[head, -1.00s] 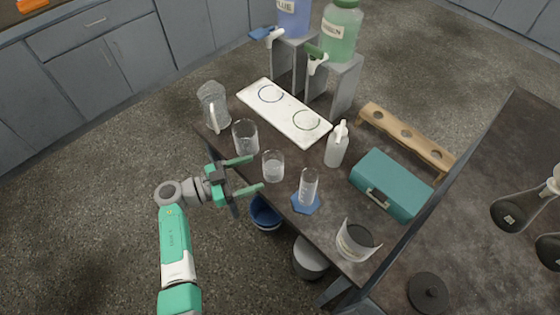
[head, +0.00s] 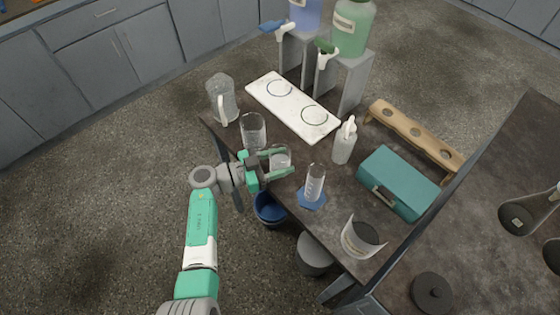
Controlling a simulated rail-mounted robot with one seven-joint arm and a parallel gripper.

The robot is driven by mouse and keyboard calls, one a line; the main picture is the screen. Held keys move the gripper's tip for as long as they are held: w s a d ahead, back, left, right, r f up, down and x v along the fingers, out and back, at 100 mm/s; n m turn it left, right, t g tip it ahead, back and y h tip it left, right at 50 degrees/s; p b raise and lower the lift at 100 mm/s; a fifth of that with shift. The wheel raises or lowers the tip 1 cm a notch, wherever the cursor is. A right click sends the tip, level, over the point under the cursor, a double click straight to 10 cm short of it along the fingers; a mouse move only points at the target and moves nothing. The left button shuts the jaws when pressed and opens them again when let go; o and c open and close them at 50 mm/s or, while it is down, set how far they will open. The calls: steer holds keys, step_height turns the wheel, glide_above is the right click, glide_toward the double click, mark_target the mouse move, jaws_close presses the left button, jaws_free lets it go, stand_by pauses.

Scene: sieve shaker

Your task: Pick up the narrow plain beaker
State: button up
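A small clear beaker without visible markings (head: 280,160), the narrower of two side by side, stands on the dark bench near its front edge. My gripper (head: 288,162) is at this beaker, with one green finger on its far side and one on its near side. The fingers partly cover the glass, and I cannot tell whether both touch it. A wider clear beaker (head: 252,130) stands just behind and left, apart from the fingers.
A measuring cylinder on a blue foot (head: 314,184) stands close to the right of my fingers. A clear jug (head: 221,100), white plate (head: 292,105), wash bottle (head: 344,142), teal box (head: 398,183) and sieve-like cup (head: 361,238) stand around. Bins (head: 269,208) sit below the front edge.

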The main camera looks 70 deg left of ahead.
mark_target(270, 157)
steer(key=shift+c, duration=1.1)
steer(key=shift+r, duration=0.15)
steer(key=shift+r+p, duration=0.65)
steer(key=shift+r, duration=1.05)
steer(key=s+d+r+p, duration=0.1)
steer(key=s+d+p, duration=0.1)
steer(key=s+d, duration=0.7)
steer(key=d, duration=0.3)
steer(key=shift+s+d+r+p, duration=0.15)
steer(key=shift+s+d+p, duration=0.15)
steer(key=shift+s+p, duration=0.1)
